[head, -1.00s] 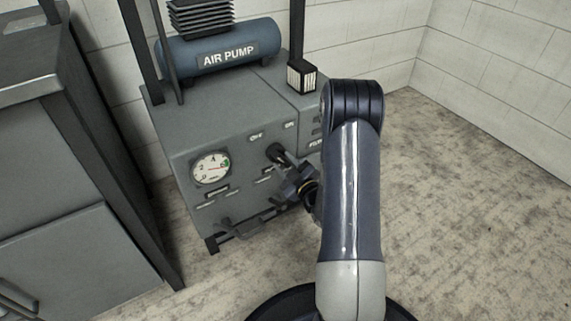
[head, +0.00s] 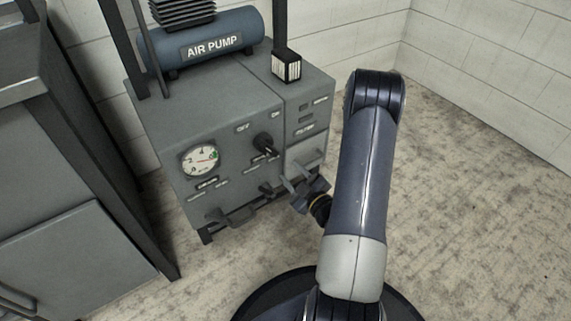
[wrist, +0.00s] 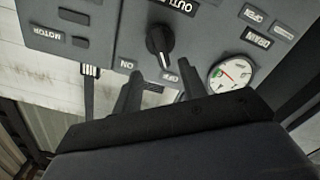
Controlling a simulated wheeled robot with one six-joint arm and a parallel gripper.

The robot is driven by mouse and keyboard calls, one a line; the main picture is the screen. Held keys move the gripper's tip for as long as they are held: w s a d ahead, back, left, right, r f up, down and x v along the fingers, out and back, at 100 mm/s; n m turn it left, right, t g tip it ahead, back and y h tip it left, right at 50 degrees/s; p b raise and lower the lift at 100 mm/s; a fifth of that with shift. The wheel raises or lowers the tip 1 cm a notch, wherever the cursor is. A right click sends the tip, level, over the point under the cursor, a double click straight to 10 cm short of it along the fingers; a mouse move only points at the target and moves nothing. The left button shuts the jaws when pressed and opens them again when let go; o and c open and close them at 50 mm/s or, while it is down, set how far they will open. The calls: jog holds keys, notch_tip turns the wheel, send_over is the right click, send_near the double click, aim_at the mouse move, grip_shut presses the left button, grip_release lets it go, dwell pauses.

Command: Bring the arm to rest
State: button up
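My gripper (head: 279,188) is in front of the grey pump cabinet (head: 205,115), low and to the right of its gauge. In the wrist view its two fingers (wrist: 158,92) stand apart with nothing held between them. The black rotary knob (wrist: 160,40) on the panel lies beyond the fingertips and clear of them. It also shows in the head view (head: 264,143), above my gripper, between OFF and ON labels. My arm is bent, with its elbow raised at the right of the cabinet.
A round gauge (head: 201,161) with a green mark is on the panel. A lever handle (head: 230,215) juts out low on the front. A blue AIR PUMP tank (head: 205,43) sits on top. A grey cabinet (head: 75,250) stands at left. Floor at right (head: 480,200) is clear.

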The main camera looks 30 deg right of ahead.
aim_at(273, 152)
jog(key=shift+s, duration=0.3)
jog(key=w, duration=0.3)
jog(key=w+a+b, duration=0.1)
jog(key=w, duration=0.3)
jog(key=w+b, duration=0.1)
jog(key=w, duration=0.3)
jog(key=shift+a, duration=0.35)
jog(key=shift+s, duration=0.1)
jog(key=shift+s+d, duration=0.1)
jog(key=shift+s, duration=0.05)
